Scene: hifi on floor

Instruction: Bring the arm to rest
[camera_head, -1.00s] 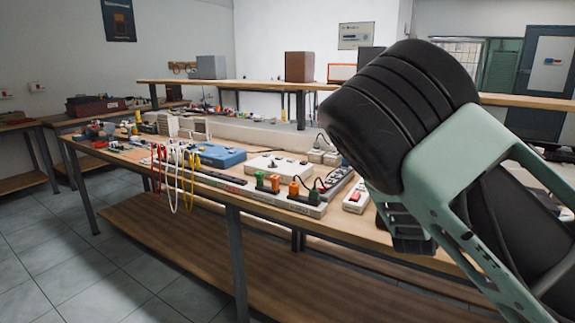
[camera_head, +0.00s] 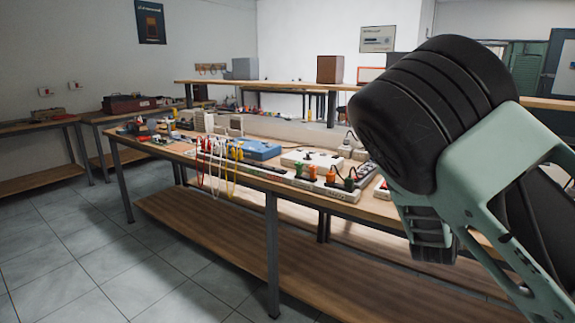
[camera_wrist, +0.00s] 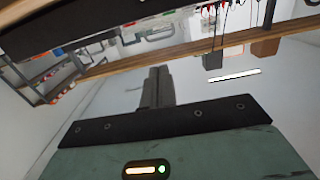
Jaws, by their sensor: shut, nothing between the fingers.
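My arm fills the right side of the head view, with a black ribbed joint and pale green links, raised in front of the workbench (camera_head: 270,168). My gripper (camera_wrist: 156,80) shows in the wrist view as two dark fingers close together beyond a black plate. It is shut and empty. The fingers point toward a pale surface, apart from any object. The wrist picture appears upside down, with bench shelves and objects along its top. I cannot make out the gripper clearly in the head view.
The bench holds a blue case (camera_head: 258,149), a power strip (camera_head: 325,186) with coloured plugs, and hanging cables (camera_head: 215,165). Tiled floor (camera_head: 110,250) at the front left is clear.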

